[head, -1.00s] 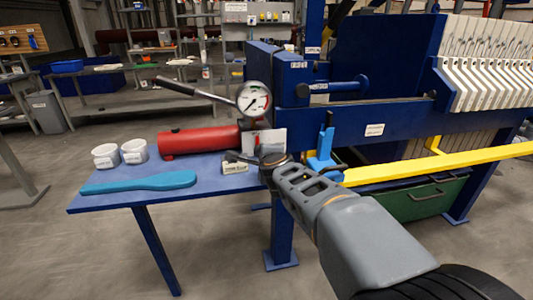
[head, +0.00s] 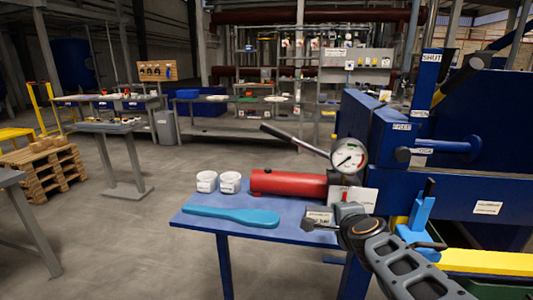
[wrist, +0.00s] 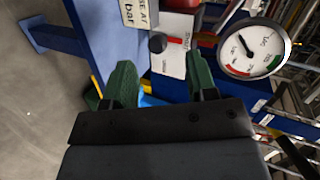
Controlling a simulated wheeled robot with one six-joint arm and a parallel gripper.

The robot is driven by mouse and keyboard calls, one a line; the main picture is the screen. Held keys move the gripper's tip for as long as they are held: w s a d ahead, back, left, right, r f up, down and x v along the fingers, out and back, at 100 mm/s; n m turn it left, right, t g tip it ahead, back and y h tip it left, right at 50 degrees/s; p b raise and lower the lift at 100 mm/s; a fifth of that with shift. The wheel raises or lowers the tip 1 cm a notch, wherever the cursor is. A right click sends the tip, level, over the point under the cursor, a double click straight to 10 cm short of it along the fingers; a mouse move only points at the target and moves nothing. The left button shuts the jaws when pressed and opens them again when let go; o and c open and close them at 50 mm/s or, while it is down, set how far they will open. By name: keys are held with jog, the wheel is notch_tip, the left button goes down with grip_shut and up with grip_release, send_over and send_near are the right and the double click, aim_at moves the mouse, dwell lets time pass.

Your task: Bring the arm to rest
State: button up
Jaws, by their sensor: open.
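My gripper (wrist: 160,78) shows in the wrist view with its two green fingers spread apart and nothing between them. In the head view my arm reaches in from the lower right, and its end is by the right end of the blue bench (head: 200,222). The gripper is close to the red hand pump (head: 288,184) and its round gauge (head: 349,155). The gauge also shows large in the wrist view (wrist: 252,47), right of the fingers. I cannot tell whether the fingers touch anything.
Two white pots (head: 230,182) and a teal paddle (head: 231,216) lie on the bench. A black pump lever (head: 292,138) sticks up leftward. The blue press frame (head: 480,180) and a yellow rail (head: 485,262) stand right.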

jog(key=s+a+r+n+g+y+p, duration=0.3)
jog(key=s+a+r+n+g+p, duration=0.2)
jog(key=s+a+n+p, duration=0.35)
jog(key=s+d+r+n+g+h+p, duration=0.1)
jog(key=s+d+n+g+h+p, duration=0.1)
jog(key=s+n+p, duration=0.4)
jog(key=s+d+n+g, duration=0.1)
jog(key=n+g, duration=0.1)
jog(key=n, duration=0.1)
jog(key=shift+s+d+r+g+p, duration=0.15)
jog(key=shift+s+r+g+p, duration=0.15)
jog(key=shift+s+p, duration=0.1)
